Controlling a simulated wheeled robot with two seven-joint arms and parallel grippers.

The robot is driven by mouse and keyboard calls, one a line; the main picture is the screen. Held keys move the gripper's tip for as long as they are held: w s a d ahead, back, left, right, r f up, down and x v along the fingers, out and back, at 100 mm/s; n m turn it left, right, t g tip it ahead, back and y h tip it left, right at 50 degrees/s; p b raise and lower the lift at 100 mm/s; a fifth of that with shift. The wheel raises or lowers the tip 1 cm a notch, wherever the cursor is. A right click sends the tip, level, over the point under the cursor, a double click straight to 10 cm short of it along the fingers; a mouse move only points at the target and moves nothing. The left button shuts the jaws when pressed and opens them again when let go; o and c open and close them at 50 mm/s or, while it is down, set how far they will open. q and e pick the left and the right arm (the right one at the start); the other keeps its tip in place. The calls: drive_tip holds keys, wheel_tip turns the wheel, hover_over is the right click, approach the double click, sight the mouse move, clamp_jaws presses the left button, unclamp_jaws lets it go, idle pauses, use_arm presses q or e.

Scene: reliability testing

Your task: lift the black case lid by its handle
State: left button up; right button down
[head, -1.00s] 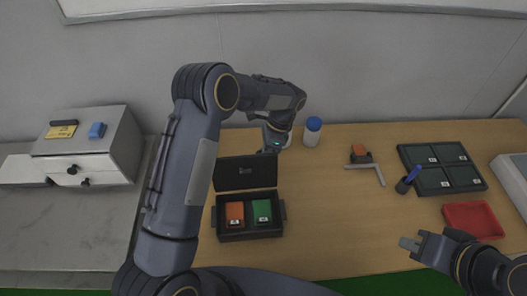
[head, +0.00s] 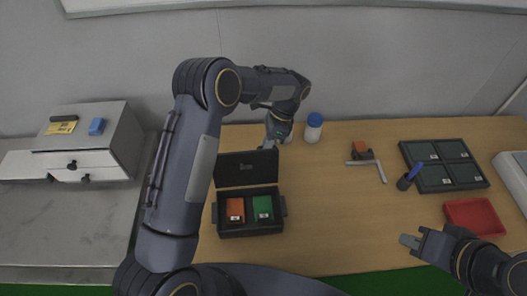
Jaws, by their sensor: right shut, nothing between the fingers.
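The black case (head: 252,230) stands on the left part of the wooden table, with an orange block (head: 236,210) and a green block (head: 263,208) in it. Its black lid (head: 247,168) stands raised at the back of the case, close to upright. The handle cannot be made out clearly. My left gripper (head: 272,143) is behind the lid's upper right edge, pointing down; its fingertips are partly hidden, so I cannot tell if they touch the lid. My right gripper (head: 411,242) is shut and empty over the table's front right edge.
A white bottle with a blue cap (head: 313,127) stands close right of my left gripper. The table's middle is clear.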

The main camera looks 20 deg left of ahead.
use_arm(q)
drive_tip(key=v, duration=0.5)
drive_tip(key=shift+w+d+r+b, duration=0.1)
drive_tip(key=shift+d+r+b, duration=0.05)
drive_tip(key=shift+r+b, duration=0.2)
drive_tip(key=s+a+r+n+t+h, duration=0.45)
drive_tip(key=s+a+r+n, duration=0.45)
drive_tip(key=s+r, duration=0.4)
drive_tip(key=s+f+n+t+h, duration=0.1)
drive_tip(key=s+n+t, duration=0.4)
drive_tip(key=s, duration=1.1)
drive_tip(key=n+h, duration=0.1)
drive_tip(key=n, duration=0.1)
drive_tip(key=shift+s+f+n, duration=0.3)
drive_tip(key=shift+s, duration=0.05)
